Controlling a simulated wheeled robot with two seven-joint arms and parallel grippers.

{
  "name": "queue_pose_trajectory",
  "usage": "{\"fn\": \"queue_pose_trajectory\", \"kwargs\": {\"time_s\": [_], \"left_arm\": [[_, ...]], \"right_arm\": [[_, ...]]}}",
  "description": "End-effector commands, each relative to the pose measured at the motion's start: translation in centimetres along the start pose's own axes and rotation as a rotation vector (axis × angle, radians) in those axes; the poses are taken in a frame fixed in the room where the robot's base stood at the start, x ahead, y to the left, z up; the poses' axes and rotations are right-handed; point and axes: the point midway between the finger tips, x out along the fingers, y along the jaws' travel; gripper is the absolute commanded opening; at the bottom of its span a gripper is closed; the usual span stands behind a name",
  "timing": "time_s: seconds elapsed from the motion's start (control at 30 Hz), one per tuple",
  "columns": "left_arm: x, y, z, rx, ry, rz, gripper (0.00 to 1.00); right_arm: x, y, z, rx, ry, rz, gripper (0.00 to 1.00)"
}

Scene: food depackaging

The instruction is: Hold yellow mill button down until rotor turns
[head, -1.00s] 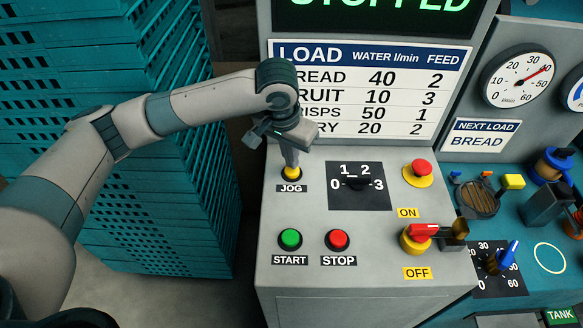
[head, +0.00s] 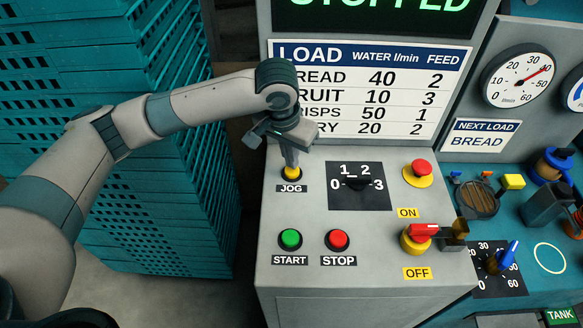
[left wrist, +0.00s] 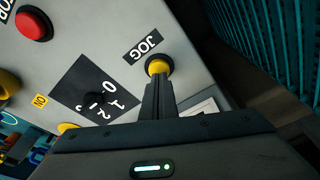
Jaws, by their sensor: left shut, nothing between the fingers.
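The yellow button (head: 291,174) labelled JOG sits at the upper left of the grey control panel (head: 400,300). My left gripper (head: 291,166) is shut and empty, pointing down with its fingertips at the top of this button. In the left wrist view the closed fingers (left wrist: 157,80) reach the yellow button (left wrist: 158,67) and cover part of it. They appear to touch it; how far it is pressed I cannot tell. The display (head: 375,10) above reads STOPPED. The rotor is not in view. My right gripper is not in view.
A green START button (head: 290,239) and red STOP button (head: 338,240) sit below. A black feed dial (head: 358,184), a red emergency button (head: 421,168) and a red-handled switch (head: 424,231) lie to the right. Teal stacked crates (head: 190,200) stand left of the panel.

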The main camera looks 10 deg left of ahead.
Motion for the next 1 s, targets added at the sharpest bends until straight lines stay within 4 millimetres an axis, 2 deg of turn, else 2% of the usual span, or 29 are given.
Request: {"fn": "queue_pose_trajectory", "kwargs": {"time_s": [0.57,1.0], "left_arm": [[0.1,0.0,0.0,0.0,0.0,0.0,0.0],[1.0,0.0,0.2,0.0,-0.001,0.0,0.0]], "right_arm": [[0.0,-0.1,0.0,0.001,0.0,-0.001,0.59],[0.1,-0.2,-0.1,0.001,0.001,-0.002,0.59]]}}
